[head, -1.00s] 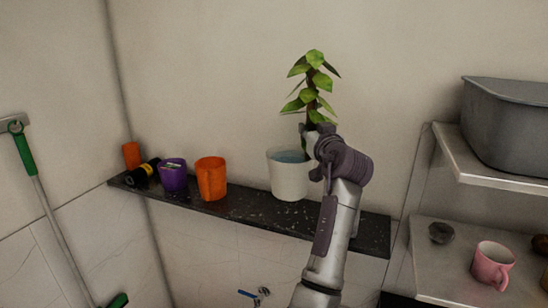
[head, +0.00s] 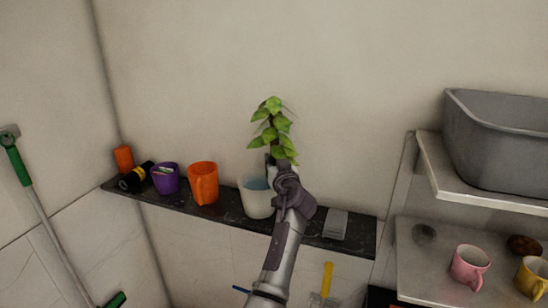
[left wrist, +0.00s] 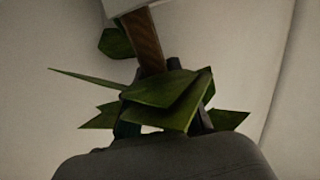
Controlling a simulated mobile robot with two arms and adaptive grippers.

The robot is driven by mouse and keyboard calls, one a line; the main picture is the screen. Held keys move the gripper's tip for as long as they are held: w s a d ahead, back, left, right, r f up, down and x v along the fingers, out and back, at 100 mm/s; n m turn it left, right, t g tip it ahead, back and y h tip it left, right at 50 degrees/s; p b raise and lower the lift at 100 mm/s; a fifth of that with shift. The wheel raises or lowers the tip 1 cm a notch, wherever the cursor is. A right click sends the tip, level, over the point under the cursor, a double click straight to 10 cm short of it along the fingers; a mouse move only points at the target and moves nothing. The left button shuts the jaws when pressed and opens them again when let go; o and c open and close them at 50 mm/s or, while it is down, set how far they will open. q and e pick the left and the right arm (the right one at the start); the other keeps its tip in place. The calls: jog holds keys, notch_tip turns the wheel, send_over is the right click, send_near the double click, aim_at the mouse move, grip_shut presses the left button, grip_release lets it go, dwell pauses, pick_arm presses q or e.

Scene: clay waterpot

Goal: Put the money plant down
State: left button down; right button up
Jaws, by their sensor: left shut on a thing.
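The money plant (head: 272,130), with green leaves on a brown stem, stands upright above the dark wall shelf (head: 362,240). My left gripper (head: 284,172) is shut on its lower part and hides much of that part. A white pot (head: 256,202) stands on the shelf just left of the gripper and overlaps the plant's lower end in the picture; I cannot tell if they touch. In the left wrist view, leaves (left wrist: 170,95) and the brown stem (left wrist: 143,42) fill the space before the gripper. My right gripper is not in view.
An orange pitcher (head: 204,184), purple cup (head: 166,180), black bottle (head: 134,178) and orange cup (head: 123,158) stand or lie along the shelf's left. A grey block (head: 335,224) lies right of my gripper. A rack with a grey tub (head: 497,143) and mugs is at right.

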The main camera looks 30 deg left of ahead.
pick_arm(q)
jog(key=shift+r, duration=0.2)
jog(key=shift+f+b, duration=0.2)
jog(key=shift+b, duration=0.1)
jog(key=c, duration=1)
grip_release()
jog(key=shift+d, duration=0.1)
jog(key=shift+c, duration=0.2)
jog(key=shift+s, duration=0.15)
